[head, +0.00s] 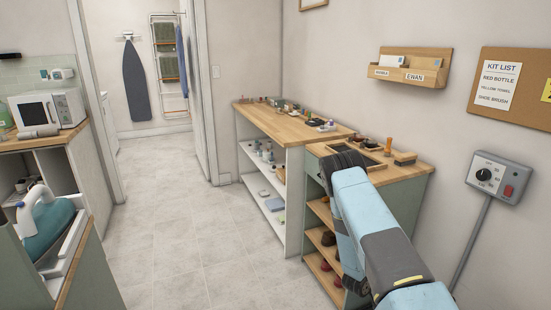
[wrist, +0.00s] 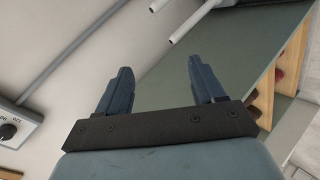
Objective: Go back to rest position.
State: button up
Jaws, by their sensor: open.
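My gripper (wrist: 158,82) shows in the wrist view with its two blue-grey fingers spread apart and nothing between them. In the head view my light blue arm reaches up from the lower right, and its dark end is in front of the wooden-topped shelf unit; the fingers cannot be made out there. The green side panel of a unit (wrist: 210,65) lies behind the fingers in the wrist view.
The shelf unit (head: 420,168) with small items on top stands close to my arm. A longer wooden counter (head: 290,125) adjoins it. A wall control box (head: 497,178) is at the right. An iron (head: 45,222) sits at the lower left. The tiled floor (head: 180,240) between is clear.

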jog(key=w+a+r+m+t+y, duration=0.15)
jog(key=a+r, duration=0.25)
jog(key=r, duration=0.6)
jog(key=w+a+r+y, duration=0.3)
jog(key=a+r, duration=0.2)
jog(key=r, duration=0.4)
jog(key=w+a+r+m+y, duration=0.1)
jog(key=w+a+r+y, duration=0.2)
jog(key=r, duration=0.7)
jog(key=s+a+r+y, duration=0.1)
jog(key=s+a+r, duration=0.15)
jog(key=r, duration=0.35)
jog(key=s+a+r+y, duration=0.1)
jog(key=s+a+r, duration=0.15)
jog(key=r, duration=0.35)
jog(key=s+a+r+n+y, duration=0.2)
jog(key=s+a+r, duration=0.2)
jog(key=s+r, duration=1.4)
jog(key=s, duration=0.8)
jog(key=s+r+g+h, duration=0.1)
jog(key=s+r, duration=0.2)
jog(key=s, duration=0.7)
jog(key=shift+s+d, duration=0.2)
jog(key=shift+d, duration=0.05)
jog(key=shift+r+h, duration=0.1)
jog(key=shift+h, duration=0.15)
jog(key=shift+c, duration=0.5)
